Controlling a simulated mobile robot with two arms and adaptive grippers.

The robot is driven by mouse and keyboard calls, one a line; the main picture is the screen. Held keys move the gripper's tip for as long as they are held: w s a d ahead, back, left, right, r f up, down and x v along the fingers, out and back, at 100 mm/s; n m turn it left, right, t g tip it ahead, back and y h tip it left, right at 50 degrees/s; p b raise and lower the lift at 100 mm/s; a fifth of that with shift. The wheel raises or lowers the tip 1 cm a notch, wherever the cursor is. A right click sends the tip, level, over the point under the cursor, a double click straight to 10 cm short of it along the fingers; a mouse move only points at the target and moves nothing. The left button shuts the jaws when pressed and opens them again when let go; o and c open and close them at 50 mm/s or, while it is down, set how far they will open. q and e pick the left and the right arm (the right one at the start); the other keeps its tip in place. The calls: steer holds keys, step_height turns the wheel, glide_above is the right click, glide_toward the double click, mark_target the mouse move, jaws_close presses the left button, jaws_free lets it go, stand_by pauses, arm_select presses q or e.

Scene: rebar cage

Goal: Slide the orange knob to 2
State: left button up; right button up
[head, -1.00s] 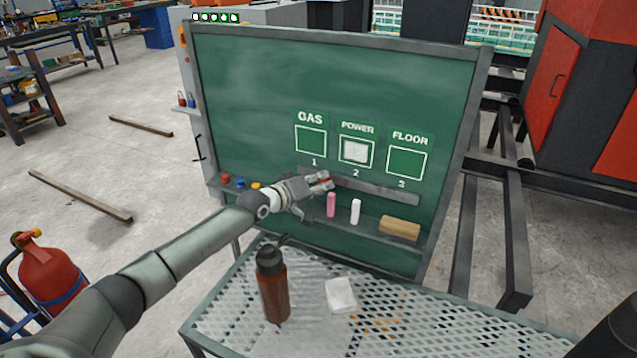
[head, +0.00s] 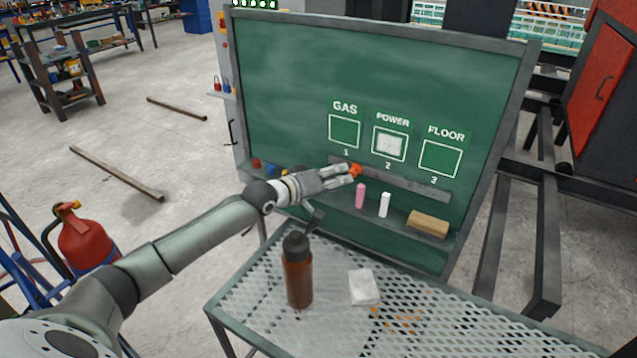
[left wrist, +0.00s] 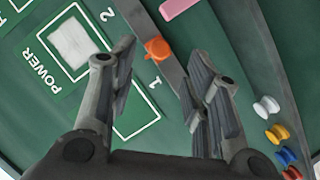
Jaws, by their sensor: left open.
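The orange knob (head: 355,170) sits on the grey slide rail (head: 405,184) below the squares on the green board. It stands between the marks 1 (head: 346,152) and 2 (head: 388,165), nearer 1. My left gripper (head: 348,175) is open at the knob, its fingers pointing right. In the left wrist view the knob (left wrist: 157,48) shows in the gap between the two spread fingers (left wrist: 158,62), near the tips. I cannot tell whether a finger touches it. My right gripper is not in view.
The board's ledge holds a pink stick (head: 361,195), a white stick (head: 384,205) and a wooden block (head: 428,223). Coloured pegs sit at its left. A brown bottle (head: 298,270) and a white cloth (head: 364,287) are on the mesh table (head: 330,325) below my arm.

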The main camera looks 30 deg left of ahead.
arm_select(q)
steer(key=v, duration=0.6)
